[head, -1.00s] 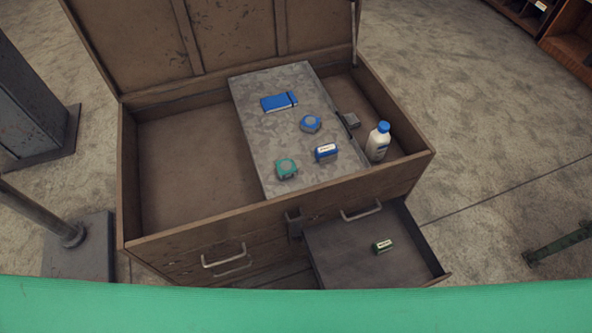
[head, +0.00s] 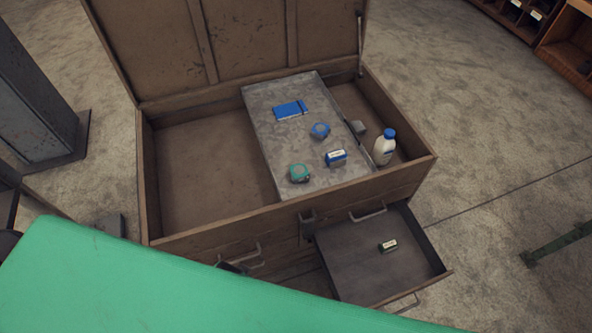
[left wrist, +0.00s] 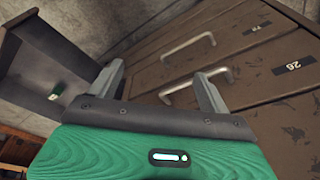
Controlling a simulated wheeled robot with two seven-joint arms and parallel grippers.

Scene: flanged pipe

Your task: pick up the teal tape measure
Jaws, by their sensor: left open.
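The teal tape measure (head: 299,173) lies on the grey metal tray (head: 262,135) inside the open wooden chest, near the tray's front edge. A blue tape measure (head: 320,130) lies farther back on the tray. My left gripper (left wrist: 160,82) is open and empty in the left wrist view, in front of the chest's drawer fronts. The teal tape measure does not show in that view. A green part of my own body covers the lower left of the head view. My right gripper is not in view.
The tray also holds a blue box (head: 335,158) and a flat blue item (head: 291,110). A white bottle (head: 384,150) stands right of the tray. The chest's raised lid (head: 240,45) stands behind.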

